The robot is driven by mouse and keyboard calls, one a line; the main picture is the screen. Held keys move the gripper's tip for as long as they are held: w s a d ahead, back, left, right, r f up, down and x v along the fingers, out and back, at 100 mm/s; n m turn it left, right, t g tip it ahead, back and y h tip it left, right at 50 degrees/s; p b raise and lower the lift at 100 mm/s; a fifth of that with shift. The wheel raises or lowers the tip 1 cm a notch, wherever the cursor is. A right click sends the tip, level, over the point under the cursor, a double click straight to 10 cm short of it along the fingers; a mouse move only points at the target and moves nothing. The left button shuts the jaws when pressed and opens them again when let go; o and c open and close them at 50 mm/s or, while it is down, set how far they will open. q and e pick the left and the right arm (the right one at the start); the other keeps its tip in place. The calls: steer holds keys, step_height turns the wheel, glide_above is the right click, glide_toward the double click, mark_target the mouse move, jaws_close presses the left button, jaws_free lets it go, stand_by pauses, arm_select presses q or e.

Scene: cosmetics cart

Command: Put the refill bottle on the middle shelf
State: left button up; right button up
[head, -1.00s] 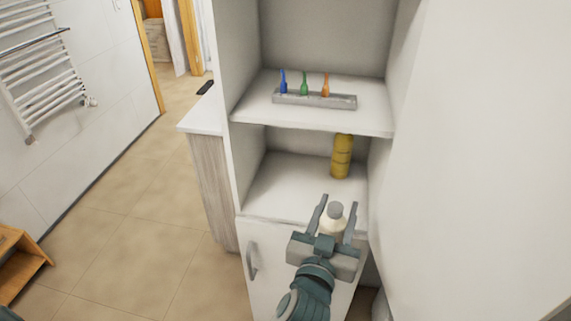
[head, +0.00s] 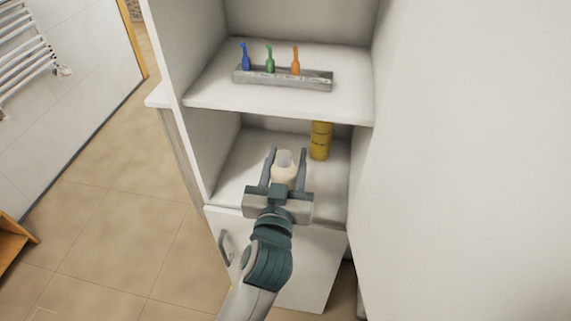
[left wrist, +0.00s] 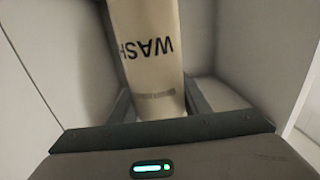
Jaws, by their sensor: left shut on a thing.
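The refill bottle (head: 285,172) is cream with a grey cap, and it stands roughly upright between the fingers of my left gripper (head: 283,170). In the left wrist view the bottle (left wrist: 150,55) fills the middle and shows the letters WASH. The left gripper is shut on it. In the head view gripper and bottle are over the front part of the lower open shelf (head: 239,180); I cannot tell whether the bottle's base touches the shelf, as the gripper hides it. My right gripper is not in view.
The shelf above (head: 215,93) holds a grey rack (head: 285,79) with blue, green and orange bottles. A closed door with a handle (head: 224,248) is below. The shelf's left side is free.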

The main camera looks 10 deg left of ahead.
arm_select(q)
steer(key=s+a+r+m+h+p, duration=0.2)
steer(key=s+a+h+p, duration=0.1)
steer(key=s+a, duration=0.5)
steer(key=a+h, duration=0.1)
steer(key=a, duration=0.2)
steer(key=shift+s+m+p, duration=0.2)
steer(key=shift+m+p, duration=0.1)
steer(key=shift+p, duration=0.05)
